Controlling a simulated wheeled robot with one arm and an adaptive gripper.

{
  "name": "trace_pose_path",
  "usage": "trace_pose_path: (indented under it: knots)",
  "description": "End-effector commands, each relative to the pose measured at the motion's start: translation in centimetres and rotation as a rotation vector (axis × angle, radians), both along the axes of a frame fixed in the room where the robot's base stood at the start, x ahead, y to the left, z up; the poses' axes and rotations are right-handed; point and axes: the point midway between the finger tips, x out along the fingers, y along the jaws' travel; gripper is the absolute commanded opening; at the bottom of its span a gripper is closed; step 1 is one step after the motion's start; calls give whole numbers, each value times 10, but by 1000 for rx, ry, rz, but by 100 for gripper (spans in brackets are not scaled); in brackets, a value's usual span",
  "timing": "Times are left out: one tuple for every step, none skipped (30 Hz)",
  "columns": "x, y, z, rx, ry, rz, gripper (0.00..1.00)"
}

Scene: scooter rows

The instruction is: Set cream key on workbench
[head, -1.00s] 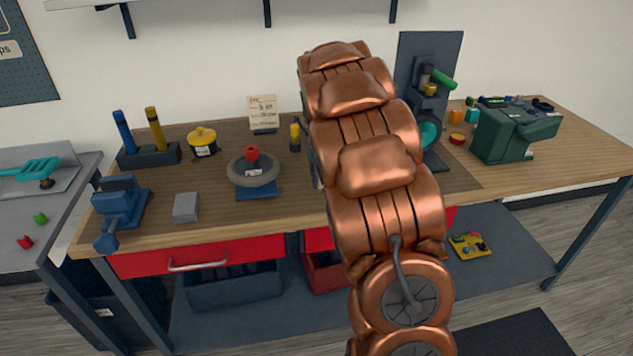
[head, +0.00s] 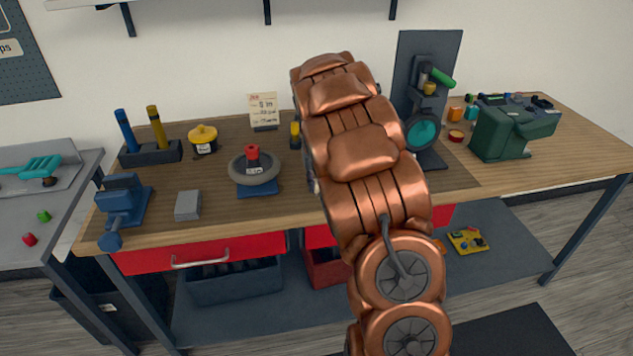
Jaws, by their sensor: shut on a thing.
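The workbench (head: 400,197) has a wooden top with a darker brown mat area, and stands against the wall. My copper-coloured arm rises in front of its middle and blocks part of the top. My gripper is hidden behind the arm, so I cannot see its fingers or anything in them. I see no cream key in this view.
On the bench stand a blue vise (head: 122,208), a grey block (head: 188,205), a tyre-like ring (head: 254,169), a yellow pot (head: 203,139) and a green machine (head: 510,131). Bare wood shows at the front left. A red drawer (head: 200,252) is below.

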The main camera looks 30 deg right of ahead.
Motion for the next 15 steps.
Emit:
trace_pose_path:
  knots:
    - [0, 0, 0, 0, 0, 0, 0]
    - [0, 0, 0, 0, 0, 0, 0]
    - [0, 0, -1, 0, 1, 0, 0]
    - [0, 0, -2, 0, 1, 0, 0]
    - [0, 0, -3, 0, 1, 0, 0]
    - [0, 0, -4, 0, 1, 0, 0]
    - [0, 0, -3, 0, 1, 0, 20]
    - [0, 0, -3, 0, 1, 0, 23]
    - [0, 0, -3, 0, 1, 0, 27]
    - [0, 0, -3, 0, 1, 0, 30]
    - [0, 0, -3, 0, 1, 0, 33]
    - [0, 0, -3, 0, 1, 0, 37]
    - [0, 0, -3, 0, 1, 0, 40]
    - [0, 0, -3, 0, 1, 0, 43]
    - [0, 0, -3, 0, 1, 0, 43]
